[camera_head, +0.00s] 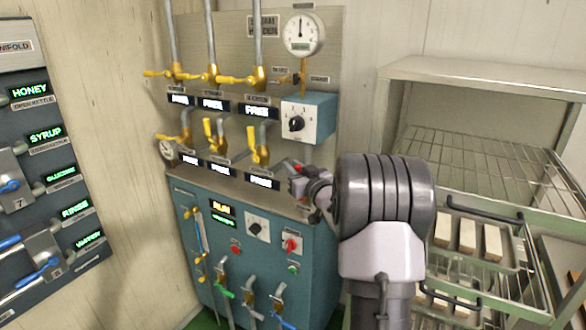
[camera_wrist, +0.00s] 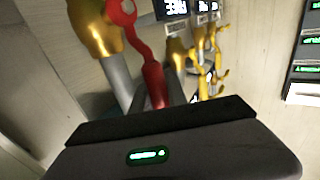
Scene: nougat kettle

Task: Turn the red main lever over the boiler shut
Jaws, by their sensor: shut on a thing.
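The red lever (camera_wrist: 152,72) runs down from a round red eye at the top of the wrist view, beside a large brass valve body (camera_wrist: 95,30) on a grey pipe. Its lower end goes into my gripper (camera_wrist: 172,98), whose jaws are shut on it. The dark gripper body hides the fingertips' lower part. In the head view my gripper (camera_head: 296,178) is in front of the teal boiler cabinet's upper edge, right of the brass valves. A small red patch (camera_head: 298,168) shows at its tip; the rest of the lever is hidden there. The teal boiler cabinet (camera_head: 258,212) stands below.
Several brass valves (camera_head: 258,150) with yellow handles stand close left of my gripper. A teal dial box (camera_head: 308,120) and a gauge (camera_head: 303,34) are above it. A wire rack (camera_head: 480,160) with trays stands to the right. A manifold panel (camera_head: 30,130) is at the left.

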